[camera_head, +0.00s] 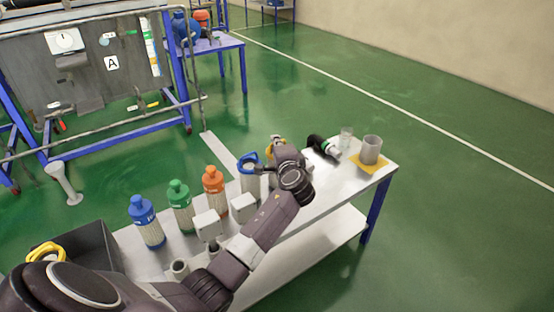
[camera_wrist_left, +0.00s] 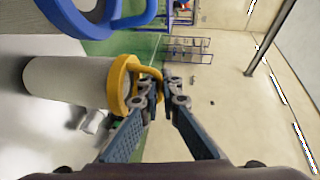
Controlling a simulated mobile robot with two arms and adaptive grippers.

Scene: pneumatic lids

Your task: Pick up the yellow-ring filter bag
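The yellow-ring filter bag (camera_wrist_left: 70,80) has a pale cylindrical body, a yellow ring and a yellow loop handle; it lies sideways in the left wrist view. In the head view only a bit of its yellow top (camera_head: 276,142) shows, the rest being hidden behind my left wrist. My left gripper (camera_wrist_left: 161,84) is at the handle, its fingertips close together with the handle's outer bar between them. In the head view my left arm reaches over the table to it. My right gripper is not in view.
A blue-ring filter bag (camera_head: 248,178) stands just left of it. Blue (camera_head: 147,222), green (camera_head: 180,207) and orange-topped (camera_head: 214,189) bottles line the white table. A grey cup (camera_head: 371,150) stands at the right end. A dark bin (camera_head: 95,245) with a yellow ring (camera_head: 47,251) is at left.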

